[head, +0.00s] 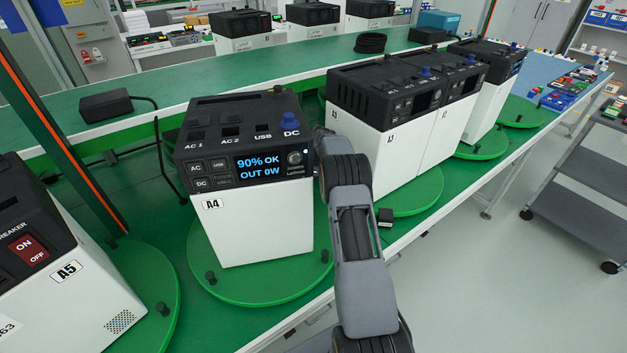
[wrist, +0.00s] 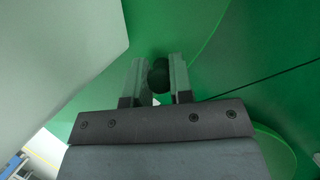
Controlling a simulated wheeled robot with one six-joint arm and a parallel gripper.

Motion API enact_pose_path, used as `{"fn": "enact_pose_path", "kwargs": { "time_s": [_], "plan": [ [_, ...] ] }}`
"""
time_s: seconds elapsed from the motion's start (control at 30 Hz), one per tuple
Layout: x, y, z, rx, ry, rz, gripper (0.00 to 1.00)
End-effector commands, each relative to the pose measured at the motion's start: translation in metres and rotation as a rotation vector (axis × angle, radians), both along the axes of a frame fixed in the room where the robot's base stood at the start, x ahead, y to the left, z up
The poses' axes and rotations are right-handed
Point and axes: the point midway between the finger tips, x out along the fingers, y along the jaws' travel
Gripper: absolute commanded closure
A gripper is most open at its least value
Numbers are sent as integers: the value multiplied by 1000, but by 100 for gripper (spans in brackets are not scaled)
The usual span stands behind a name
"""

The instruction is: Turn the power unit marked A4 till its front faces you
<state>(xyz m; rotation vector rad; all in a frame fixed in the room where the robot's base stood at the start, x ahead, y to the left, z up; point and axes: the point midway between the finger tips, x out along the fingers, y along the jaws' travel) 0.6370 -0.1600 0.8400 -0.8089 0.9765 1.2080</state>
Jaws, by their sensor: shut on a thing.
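The power unit A4 (head: 262,225) is a white box with a black top, standing upright on a round green turntable (head: 262,292). Its lit display (head: 258,165), reading "90% OK OUT 0W", and its A4 label face toward the head camera, roughly square on. Dark pegs (head: 211,278) stand on the turntable's rim. In the wrist view, my gripper (wrist: 159,78) has its two fingers closed on a dark round peg (wrist: 158,76) above the green disc. The unit's pale wall (wrist: 75,50) is to the left. In the head view, my arm hides the gripper.
Unit A5 (head: 62,290) stands on its own turntable at the left, near A4's disc. More white units (head: 385,155) stand close behind my arm on the right. A black adapter (head: 105,104) with a cable lies on the green shelf behind A4.

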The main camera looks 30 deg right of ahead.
Motion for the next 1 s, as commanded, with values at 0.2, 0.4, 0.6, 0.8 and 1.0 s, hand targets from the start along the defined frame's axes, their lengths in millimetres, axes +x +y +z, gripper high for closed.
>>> {"fn": "enact_pose_path", "kwargs": {
  "time_s": [0.2,0.4,0.6,0.8,1.0],
  "plan": [
    [1,3,0,2,0,1,100],
    [1,2,0,3,1,-1,74],
    [0,0,0,2,2,-2,55],
    [0,0,0,3,3,-2,54],
    [0,0,3,2,1,-1,54]
  ]
}}
